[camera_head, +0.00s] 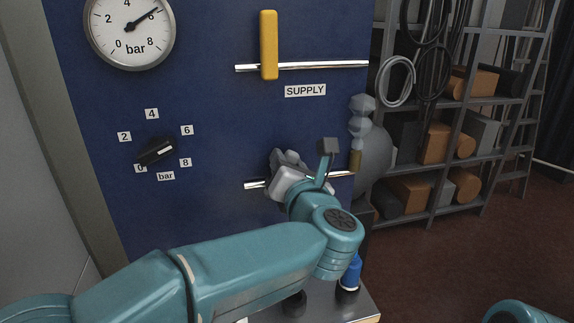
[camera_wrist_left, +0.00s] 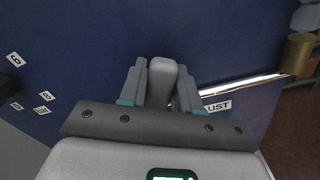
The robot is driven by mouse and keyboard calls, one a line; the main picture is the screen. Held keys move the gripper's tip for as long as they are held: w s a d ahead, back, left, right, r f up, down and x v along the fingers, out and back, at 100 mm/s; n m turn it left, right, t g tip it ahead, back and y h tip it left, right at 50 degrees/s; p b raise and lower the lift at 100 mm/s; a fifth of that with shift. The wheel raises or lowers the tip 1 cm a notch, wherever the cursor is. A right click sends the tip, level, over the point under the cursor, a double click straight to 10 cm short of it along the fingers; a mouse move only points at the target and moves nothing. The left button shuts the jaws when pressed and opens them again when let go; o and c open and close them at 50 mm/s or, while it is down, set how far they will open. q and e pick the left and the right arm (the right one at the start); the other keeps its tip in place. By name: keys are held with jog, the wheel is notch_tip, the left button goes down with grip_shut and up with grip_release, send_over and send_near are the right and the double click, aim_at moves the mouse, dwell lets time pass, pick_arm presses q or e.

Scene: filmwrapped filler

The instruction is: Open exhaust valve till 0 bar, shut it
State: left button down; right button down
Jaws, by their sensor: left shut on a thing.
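My left gripper (camera_head: 285,175) is at the lower pipe (camera_head: 341,173) on the blue panel, with the wrist over the exhaust valve. In the left wrist view its two fingers (camera_wrist_left: 161,90) are shut on a pale grey exhaust valve handle (camera_wrist_left: 162,72). The exhaust label (camera_wrist_left: 218,106) is partly hidden there, with only "UST" showing. How far the handle is turned I cannot tell. The pressure gauge (camera_head: 129,28) at top left has its needle near 6 bar. My right gripper is not in view.
The yellow supply handle (camera_head: 269,45) stands upright across the upper pipe (camera_head: 325,65). A black knob (camera_head: 153,152) with a bar scale sits at the left of the panel. Shelves (camera_head: 450,120) stand behind.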

pick_arm(q)
jog(key=m, duration=0.1)
jog(key=d+m, duration=0.1)
jog(key=m, duration=0.1)
jog(key=shift+w+d+f, duration=0.15)
jog(key=shift+d+f, duration=0.05)
jog(key=shift+f, duration=0.2)
jog(key=shift+w+d+f+m+p, duration=0.1)
jog(key=shift+d+f+m, duration=0.2)
jog(key=shift+f+m, duration=0.8)
jog(key=shift+w+d+f+m+p, duration=0.1)
jog(key=shift+d+f+m, duration=0.2)
jog(key=shift+m, duration=1.6)
jog(key=shift+w+d+f+m+p, duration=0.1)
jog(key=shift+d+f+m, duration=0.15)
jog(key=shift+f+m, duration=0.9)
jog(key=shift+r+m, duration=0.35)
jog(key=shift+m, duration=0.1)
jog(key=c, duration=1.1)
grip_release()
jog(key=shift+c, duration=0.2)
jog(key=shift+o, duration=1.3)
jog(key=shift+s+d+r, duration=0.1)
jog(key=shift+s, duration=0.05)
